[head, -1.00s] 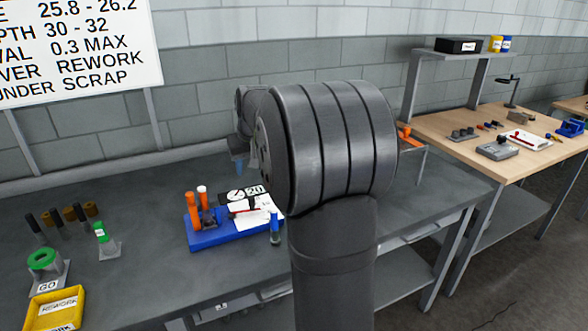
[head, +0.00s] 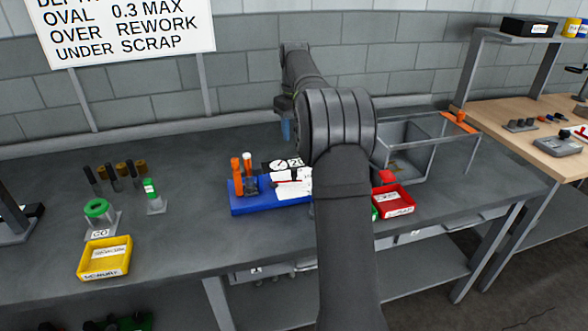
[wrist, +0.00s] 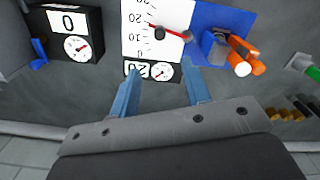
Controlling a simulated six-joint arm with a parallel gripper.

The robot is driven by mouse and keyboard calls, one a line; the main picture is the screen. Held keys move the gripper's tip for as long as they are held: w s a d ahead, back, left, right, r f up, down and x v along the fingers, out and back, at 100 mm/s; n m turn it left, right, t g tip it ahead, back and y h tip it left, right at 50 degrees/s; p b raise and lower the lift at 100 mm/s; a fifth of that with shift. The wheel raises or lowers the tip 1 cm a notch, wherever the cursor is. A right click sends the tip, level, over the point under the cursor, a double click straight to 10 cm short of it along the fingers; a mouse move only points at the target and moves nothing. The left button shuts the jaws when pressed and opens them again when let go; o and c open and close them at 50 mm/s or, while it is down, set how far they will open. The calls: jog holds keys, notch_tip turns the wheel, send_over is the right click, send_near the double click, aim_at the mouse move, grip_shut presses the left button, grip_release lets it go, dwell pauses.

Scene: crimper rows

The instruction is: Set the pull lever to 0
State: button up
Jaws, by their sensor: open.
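A blue fixture base (head: 240,209) stands on the grey bench and carries a white scale card (head: 290,188) and two upright handles with orange. A black plate with "20" and a dial (wrist: 160,71) sits at the card's edge nearest my gripper. My gripper (wrist: 160,90) is open and empty, its blue fingers either side of that dial, apart from the lever. In the head view one blue finger (head: 286,128) shows behind my arm.
A black box marked "0" with a dial (wrist: 76,42) is left in the wrist view. Orange handles (wrist: 242,55) stand right of the card. A yellow tray (head: 104,260), green ring (head: 97,208), red tray (head: 397,202) and clear-sided bin (head: 405,135) are on the bench.

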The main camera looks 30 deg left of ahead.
aim_at(294, 169)
notch_tip(294, 169, down, 14)
jog(key=shift+f, duration=0.15)
dwell(0.3)
grip_shut()
